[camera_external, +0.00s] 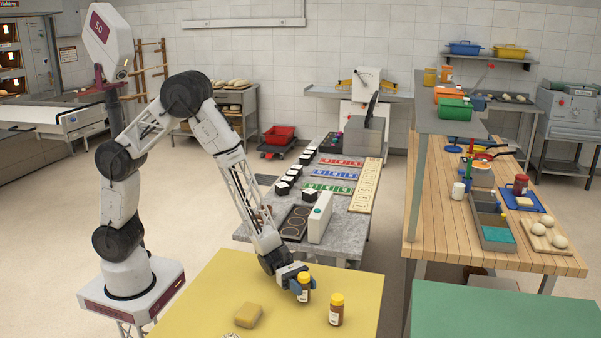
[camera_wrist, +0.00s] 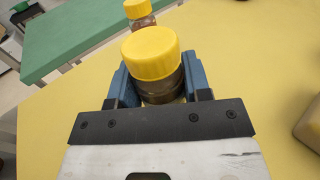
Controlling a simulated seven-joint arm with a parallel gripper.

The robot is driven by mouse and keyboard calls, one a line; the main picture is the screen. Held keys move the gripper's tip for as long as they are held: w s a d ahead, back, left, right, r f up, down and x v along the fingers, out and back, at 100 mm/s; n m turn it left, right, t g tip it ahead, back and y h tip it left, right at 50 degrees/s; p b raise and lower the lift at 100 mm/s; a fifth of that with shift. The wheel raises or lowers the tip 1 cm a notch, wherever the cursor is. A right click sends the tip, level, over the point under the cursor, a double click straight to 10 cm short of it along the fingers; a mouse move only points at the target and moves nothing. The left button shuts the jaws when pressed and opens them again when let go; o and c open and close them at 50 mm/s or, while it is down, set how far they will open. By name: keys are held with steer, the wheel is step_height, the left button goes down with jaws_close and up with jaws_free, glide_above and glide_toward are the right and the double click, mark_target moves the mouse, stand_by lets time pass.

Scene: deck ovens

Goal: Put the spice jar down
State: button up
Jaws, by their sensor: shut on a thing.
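A spice jar (camera_external: 304,291) with a yellow lid and brown body is between the blue fingers of my gripper (camera_external: 299,286). My gripper is shut on it, and the jar is upright at the yellow table (camera_external: 232,290). In the wrist view the yellow lid of the held jar (camera_wrist: 151,54) fills the space between the fingers. I cannot tell whether its base touches the table. A second similar jar (camera_external: 336,311) stands upright on the table to the right, apart from the held one. It also shows beyond the held jar in the wrist view (camera_wrist: 138,10).
A small metallic item (camera_external: 232,335) is partly cut off at the front edge. A green table (camera_external: 503,315) stands to the right. The yellow tabletop left of the gripper is mostly clear.

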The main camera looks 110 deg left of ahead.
steer(key=shift+f, duration=0.45)
steer(key=shift+f, duration=0.15)
steer(key=o, duration=1.1)
steer(key=shift+c, duration=0.2)
steer(key=shift+s+a, duration=0.1)
steer(key=shift+v, duration=3.8)
steer(key=shift+s+f, duration=0.1)
